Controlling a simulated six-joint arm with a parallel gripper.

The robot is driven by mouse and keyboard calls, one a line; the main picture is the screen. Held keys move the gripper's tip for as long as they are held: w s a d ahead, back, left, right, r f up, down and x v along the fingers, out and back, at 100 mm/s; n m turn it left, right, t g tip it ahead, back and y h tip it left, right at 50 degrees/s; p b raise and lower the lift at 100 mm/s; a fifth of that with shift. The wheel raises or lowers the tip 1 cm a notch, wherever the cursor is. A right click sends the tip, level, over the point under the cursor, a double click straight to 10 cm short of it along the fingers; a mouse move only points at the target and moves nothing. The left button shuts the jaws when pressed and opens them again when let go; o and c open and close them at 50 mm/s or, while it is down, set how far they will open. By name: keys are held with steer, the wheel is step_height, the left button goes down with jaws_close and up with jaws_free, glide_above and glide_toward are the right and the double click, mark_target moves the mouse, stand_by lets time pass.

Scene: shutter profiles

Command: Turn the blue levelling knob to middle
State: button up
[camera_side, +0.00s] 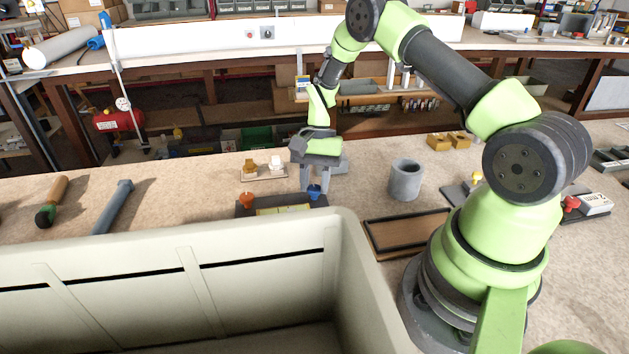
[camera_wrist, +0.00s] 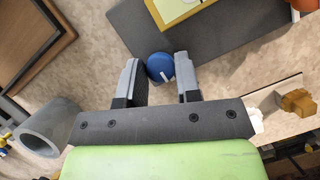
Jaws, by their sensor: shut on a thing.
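The blue levelling knob (camera_side: 315,191) stands on a dark panel (camera_side: 243,211) behind the pale bin. In the wrist view the blue knob (camera_wrist: 158,64) is round, with a white pointer mark toward the lower right, on the dark grey panel (camera_wrist: 222,45). My gripper (camera_wrist: 161,75) has one finger on each side of the knob and is shut on it. In the side view my gripper (camera_side: 311,187) points down at the knob, and its fingers partly hide the panel. The panel's scale markings are not readable.
An orange knob (camera_side: 247,200) and a yellow plate (camera_side: 283,210) are on the same panel. A large pale bin (camera_side: 345,245) fills the front. A grey cylinder (camera_side: 405,180) and a brown tray (camera_side: 408,234) stand to the right. A small block with fittings (camera_side: 263,174) is behind the panel.

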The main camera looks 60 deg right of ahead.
stand_by(0.3)
steer(key=o, duration=0.9)
steer(key=v, duration=1)
steer(key=shift+r, duration=0.1)
